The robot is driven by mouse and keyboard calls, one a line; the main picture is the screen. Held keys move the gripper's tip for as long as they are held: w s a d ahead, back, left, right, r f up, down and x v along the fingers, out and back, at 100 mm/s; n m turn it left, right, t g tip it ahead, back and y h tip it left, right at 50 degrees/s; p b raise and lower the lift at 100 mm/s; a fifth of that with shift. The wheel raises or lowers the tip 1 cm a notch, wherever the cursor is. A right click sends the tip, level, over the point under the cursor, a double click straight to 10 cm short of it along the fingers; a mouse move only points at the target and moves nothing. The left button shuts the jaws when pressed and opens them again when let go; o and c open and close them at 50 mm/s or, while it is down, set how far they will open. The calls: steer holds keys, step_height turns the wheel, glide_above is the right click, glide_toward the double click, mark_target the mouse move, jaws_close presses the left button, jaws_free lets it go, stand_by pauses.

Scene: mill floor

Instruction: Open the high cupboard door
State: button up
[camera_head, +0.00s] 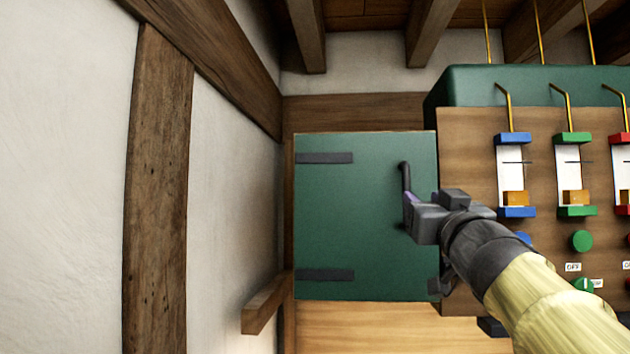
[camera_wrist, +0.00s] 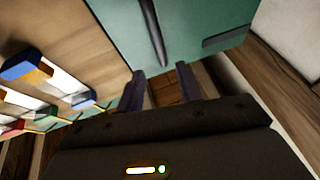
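The green cupboard door (camera_head: 345,215) is on the wall in the head view, with dark hinge straps on its left side. It looks shut. Its dark vertical bar handle (camera_head: 404,175) is near the right edge; the handle's lower part is hidden behind my gripper. My gripper (camera_head: 408,210) is in front of the handle. In the wrist view the two fingers of my gripper (camera_wrist: 162,72) are apart with a gap between them. The handle (camera_wrist: 153,32) there reaches down to about the fingertips, against the green door (camera_wrist: 195,25). I cannot tell whether it lies between them.
A wooden control panel (camera_head: 465,150) with coloured gauges and knobs stands right beside the door. A white wall with a timber post (camera_head: 158,190) is on the left. A wooden rail (camera_head: 265,303) juts out at lower left. Ceiling beams run above.

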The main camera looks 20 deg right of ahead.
mark_target(407, 185)
steer(key=p+x, duration=0.3)
steer(key=x, duration=0.5)
steer(key=shift+w+r+p, duration=0.1)
steer(key=shift+p, duration=0.3)
steer(key=shift+w+d+r, duration=0.15)
steer(key=shift+w+d, duration=0.1)
steer(key=shift+w, duration=0.35)
jaws_close()
